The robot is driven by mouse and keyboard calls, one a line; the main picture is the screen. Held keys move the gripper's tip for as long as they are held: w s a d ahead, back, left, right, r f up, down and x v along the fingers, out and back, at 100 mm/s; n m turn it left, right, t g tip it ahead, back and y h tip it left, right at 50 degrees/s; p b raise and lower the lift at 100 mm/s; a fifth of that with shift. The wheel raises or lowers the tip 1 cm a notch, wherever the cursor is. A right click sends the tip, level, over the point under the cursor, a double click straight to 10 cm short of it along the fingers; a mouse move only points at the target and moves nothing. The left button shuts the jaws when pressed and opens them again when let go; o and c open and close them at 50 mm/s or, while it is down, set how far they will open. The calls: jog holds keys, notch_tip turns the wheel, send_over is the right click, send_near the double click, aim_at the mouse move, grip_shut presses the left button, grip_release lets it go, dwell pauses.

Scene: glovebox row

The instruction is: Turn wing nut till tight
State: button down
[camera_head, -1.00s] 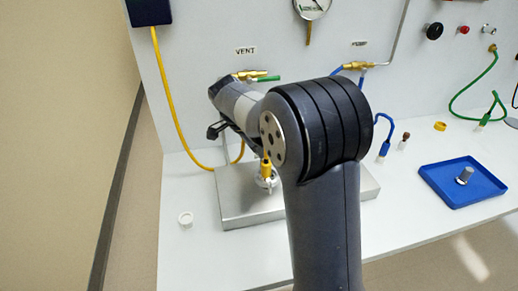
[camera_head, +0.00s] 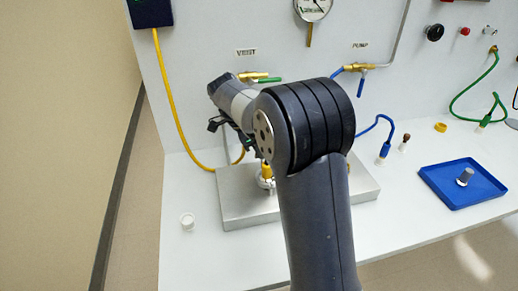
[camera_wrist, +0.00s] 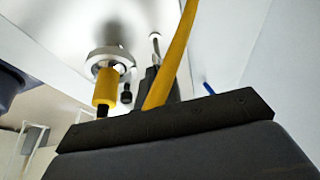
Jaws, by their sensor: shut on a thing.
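My gripper (camera_wrist: 154,72) shows in the wrist view as dark fingers rising from a dark crossbar. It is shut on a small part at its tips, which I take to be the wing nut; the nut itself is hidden. A thin metal rod (camera_wrist: 155,43) shows just beyond the tips. A pale ring-shaped clamp or flange (camera_wrist: 98,57) is to the left, around the fitting of a yellow cylinder (camera_wrist: 106,88). In the head view the yellow cylinder (camera_head: 266,171) stands above the metal plate (camera_head: 240,212), and my arm hides the gripper and nut.
A yellow cable (camera_wrist: 174,50) crosses close by the fingers. A white cap (camera_head: 187,221) lies left of the plate. A blue tray (camera_head: 455,196) with a grey cylinder (camera_head: 465,176) is at the right. The panel with the VENT valve (camera_head: 252,76) stands behind.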

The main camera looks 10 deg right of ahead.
jog(key=c, duration=1.6)
grip_release()
jog(key=v, duration=1)
jog(key=shift+a+r, duration=0.25)
jog(key=shift+r, duration=0.1)
jog(key=x, duration=1)
jog(key=shift+d+f, duration=0.25)
jog(key=shift+f, duration=0.15)
